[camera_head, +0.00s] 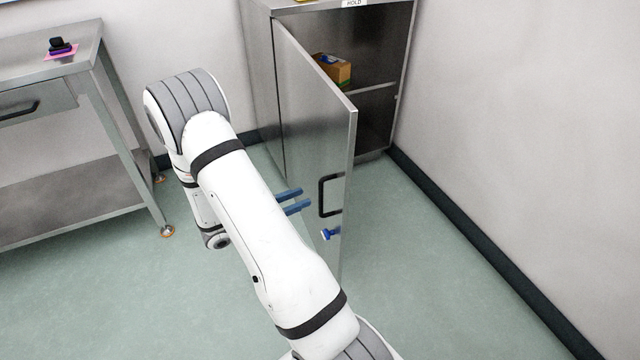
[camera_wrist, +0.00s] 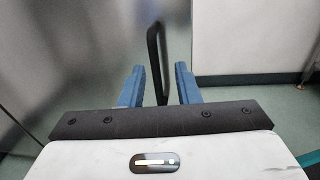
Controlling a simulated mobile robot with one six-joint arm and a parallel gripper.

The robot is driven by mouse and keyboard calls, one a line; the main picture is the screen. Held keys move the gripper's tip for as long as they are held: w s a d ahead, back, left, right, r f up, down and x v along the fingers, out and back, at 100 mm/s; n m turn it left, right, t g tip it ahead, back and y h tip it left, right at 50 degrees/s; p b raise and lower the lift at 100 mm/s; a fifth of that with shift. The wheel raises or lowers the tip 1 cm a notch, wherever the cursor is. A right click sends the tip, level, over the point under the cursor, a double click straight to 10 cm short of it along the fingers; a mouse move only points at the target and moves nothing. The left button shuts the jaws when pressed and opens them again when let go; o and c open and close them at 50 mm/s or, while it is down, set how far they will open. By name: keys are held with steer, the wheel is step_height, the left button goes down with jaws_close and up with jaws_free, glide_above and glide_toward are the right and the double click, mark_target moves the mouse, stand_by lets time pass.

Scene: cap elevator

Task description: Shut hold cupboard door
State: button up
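The hold cupboard (camera_head: 262,80) is a steel cabinet against the back wall, with a "HOLD" label (camera_head: 354,3) on its top edge. Its door (camera_head: 315,130) is hinged on the left and stands wide open toward me. A black bar handle (camera_head: 322,196) is on the door's outer face. In the wrist view the handle (camera_wrist: 154,60) stands upright ahead, between the lines of the open fingers (camera_wrist: 158,88); contact is not clear.
A small yellow-brown box (camera_head: 334,69) sits on the shelf inside the cupboard. A steel table (camera_head: 60,70) with a drawer stands at the left, holding a dark object on a pink pad (camera_head: 61,50). A wall with dark skirting (camera_head: 480,250) runs along the right. The green floor is clear.

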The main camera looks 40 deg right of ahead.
steer(key=d, duration=0.7)
steer(key=shift+s+d+f+n+t+b, duration=0.15)
steer(key=shift+d+f+n+t+b, duration=0.15)
steer(key=shift+d+b, duration=0.15)
jaws_close()
